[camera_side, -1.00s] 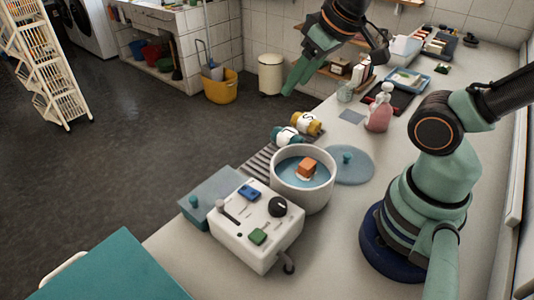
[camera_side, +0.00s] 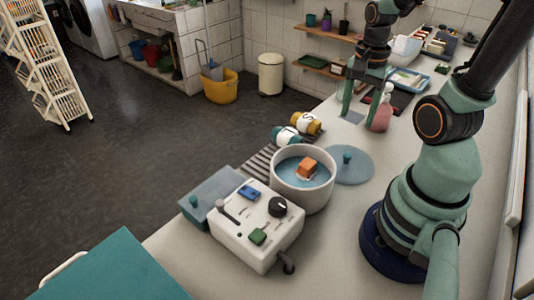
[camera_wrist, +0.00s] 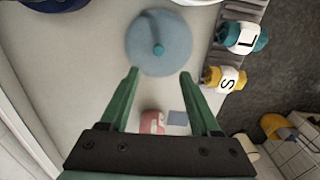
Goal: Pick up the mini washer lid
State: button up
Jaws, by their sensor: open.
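The round blue-grey lid (camera_side: 350,172) with a small teal knob lies flat on the counter, to the right of the mini washer's white tub (camera_side: 318,200). In the wrist view the lid (camera_wrist: 145,55) shows whole, its knob centred between and beyond my fingertips. My gripper (camera_side: 361,108) points down, open and empty, farther back along the counter than the lid, near the pink bottle. In the wrist view its two fingers (camera_wrist: 158,74) are spread wide and apart from the lid. The tub holds blue water and an orange-and-white block (camera_side: 308,167).
The washer's white control box (camera_side: 255,228) adjoins the tub, with a square grey-blue lid (camera_side: 205,190) beside it. The pink bottle (camera_side: 380,114) stands close to my gripper.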

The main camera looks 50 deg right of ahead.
aim_at(348, 155)
jog(key=shift+s+d+f, duration=0.1)
jog(key=shift+f, duration=6)
jog(key=shift+c, duration=0.3)
grip_shut()
